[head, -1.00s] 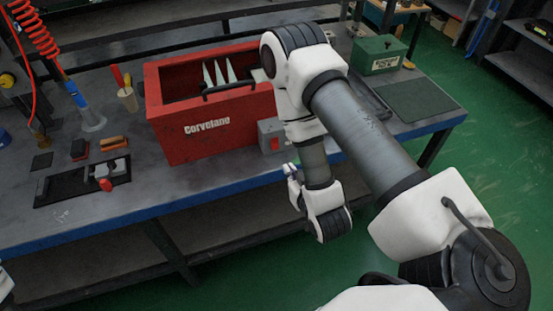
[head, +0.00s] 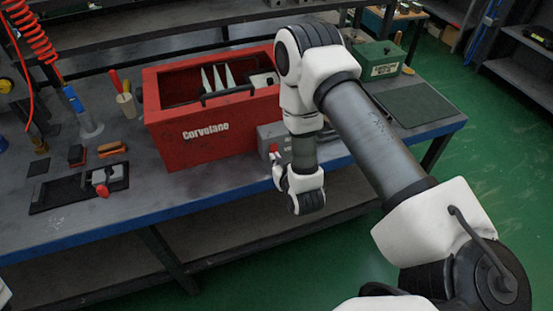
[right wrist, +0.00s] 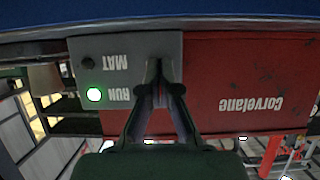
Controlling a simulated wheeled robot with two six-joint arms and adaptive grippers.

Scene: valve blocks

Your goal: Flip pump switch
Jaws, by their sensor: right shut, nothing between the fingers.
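The grey switch box (head: 268,135) is at the right end of the red Corvelano box's front. It has a small red part (head: 274,148), likely the switch. In the right wrist view the switch box (right wrist: 85,55) appears upside down, with RUN and MAT labels, a lit green lamp (right wrist: 94,94) by RUN and a dark lamp (right wrist: 87,62) by MAT. My right gripper (head: 277,162) is shut and empty, its tips close before the switch box. In the right wrist view its fingers (right wrist: 160,72) cover the switch area; I cannot tell whether they touch it.
The red Corvelano box (head: 195,145) holds upright white plates. To its left on the bench lie a black tray (head: 50,195) with a red-handled valve block (head: 104,178) and brushes. A green box (head: 378,60) and mat stand at the right. The front bench edge is clear.

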